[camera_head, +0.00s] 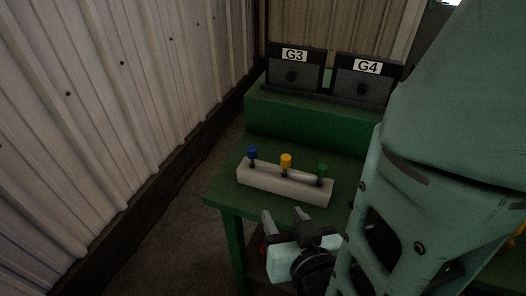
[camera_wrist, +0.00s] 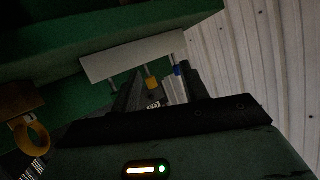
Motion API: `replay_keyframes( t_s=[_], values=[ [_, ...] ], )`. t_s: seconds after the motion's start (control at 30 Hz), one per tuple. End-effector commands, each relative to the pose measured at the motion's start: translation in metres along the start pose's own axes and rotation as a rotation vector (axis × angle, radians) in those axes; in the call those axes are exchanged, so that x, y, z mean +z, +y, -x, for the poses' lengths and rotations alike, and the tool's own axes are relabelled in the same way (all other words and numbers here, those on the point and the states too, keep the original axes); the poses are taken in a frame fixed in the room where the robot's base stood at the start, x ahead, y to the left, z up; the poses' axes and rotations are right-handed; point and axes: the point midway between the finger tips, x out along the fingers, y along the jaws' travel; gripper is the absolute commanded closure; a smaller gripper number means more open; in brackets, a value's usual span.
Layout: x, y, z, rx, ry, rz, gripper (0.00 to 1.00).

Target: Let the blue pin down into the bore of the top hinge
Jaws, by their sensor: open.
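The blue pin (camera_head: 252,152) stands upright at the left end of a pale rack (camera_head: 284,186) on the green table. The blue pin also shows in the wrist view (camera_wrist: 180,70), near the right finger. My gripper (camera_head: 286,217) is open and empty, in front of the rack and apart from the pins. In the wrist view its two dark fingers (camera_wrist: 160,82) point toward the rack, with the yellow pin (camera_wrist: 152,83) showing between them. I cannot make out the top hinge or its bore in either view.
A yellow pin (camera_head: 286,160) and a green pin (camera_head: 322,170) stand in the same rack. Boxes marked G3 (camera_head: 294,74) and G4 (camera_head: 366,80) sit on a raised green step behind. A corrugated wall (camera_head: 110,110) runs along the left. A yellow ring (camera_wrist: 30,136) shows in the wrist view.

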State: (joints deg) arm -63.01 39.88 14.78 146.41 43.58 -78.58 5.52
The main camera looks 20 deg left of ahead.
Motion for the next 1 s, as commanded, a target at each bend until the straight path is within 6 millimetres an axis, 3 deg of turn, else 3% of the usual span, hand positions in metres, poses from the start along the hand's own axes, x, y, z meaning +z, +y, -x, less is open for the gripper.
replay_keyframes(
  t_s=[0.07, 0.3, 0.43, 1.0],
  values=[
    [0.012, -0.002, 0.005, 0.002, 0.103, 0.046, 0.55],
    [0.011, -0.009, 0.026, -0.010, 0.338, 0.138, 0.55],
    [0.006, -0.011, 0.026, -0.014, 0.379, 0.151, 0.55],
    [-0.035, -0.016, -0.071, -0.014, 0.382, 0.150, 0.55]
  ],
)
